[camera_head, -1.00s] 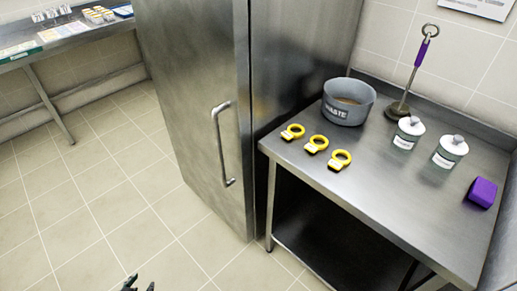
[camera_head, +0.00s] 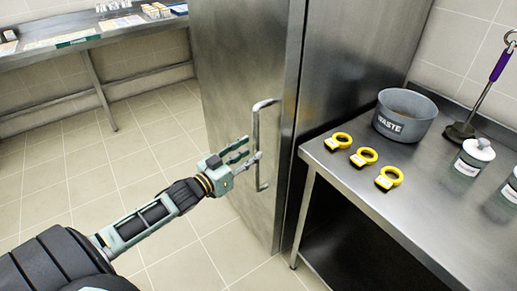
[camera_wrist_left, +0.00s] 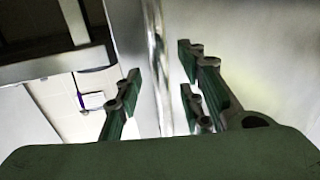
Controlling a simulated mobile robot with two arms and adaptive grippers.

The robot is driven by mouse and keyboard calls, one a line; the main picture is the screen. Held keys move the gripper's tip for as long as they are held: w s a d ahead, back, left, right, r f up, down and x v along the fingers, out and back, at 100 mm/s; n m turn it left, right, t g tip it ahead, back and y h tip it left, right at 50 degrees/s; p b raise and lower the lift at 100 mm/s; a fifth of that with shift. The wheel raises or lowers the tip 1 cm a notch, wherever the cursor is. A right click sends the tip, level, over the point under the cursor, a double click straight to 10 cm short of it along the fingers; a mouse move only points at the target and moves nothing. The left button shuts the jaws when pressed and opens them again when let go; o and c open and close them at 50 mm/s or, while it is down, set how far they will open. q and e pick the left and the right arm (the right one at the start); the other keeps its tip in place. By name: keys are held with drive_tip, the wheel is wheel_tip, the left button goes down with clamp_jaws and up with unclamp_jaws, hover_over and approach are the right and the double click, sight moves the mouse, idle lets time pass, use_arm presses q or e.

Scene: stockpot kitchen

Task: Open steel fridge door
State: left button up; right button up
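The steel fridge door (camera_head: 240,75) is a tall flat panel in the head view and looks shut. Its vertical bar handle (camera_head: 257,135) is near the door's right edge. My left gripper (camera_head: 250,149) is open just left of the handle, fingers pointing at it. In the left wrist view the handle bar (camera_wrist_left: 157,60) runs up between the spread fingers of the left gripper (camera_wrist_left: 158,80), with the door face (camera_wrist_left: 235,50) behind. I cannot tell whether a finger touches the bar. My right gripper is not in view.
A steel table (camera_head: 425,215) stands right of the fridge, with three yellow rings (camera_head: 366,157), a grey waste bin (camera_head: 404,115), white-lidded jars and a purple-handled tool (camera_head: 488,85). A counter (camera_head: 90,38) is at the back left. The tiled floor (camera_head: 130,165) before the door is clear.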

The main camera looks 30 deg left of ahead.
sight(256, 148)
use_arm(q)
drive_tip(key=shift+w+d, duration=0.2)
drive_tip(key=shift+w, duration=0.7)
drive_tip(key=shift+w+d, duration=0.15)
drive_tip(key=shift+w, duration=0.7)
drive_tip(key=shift+c, duration=0.2)
clamp_jaws()
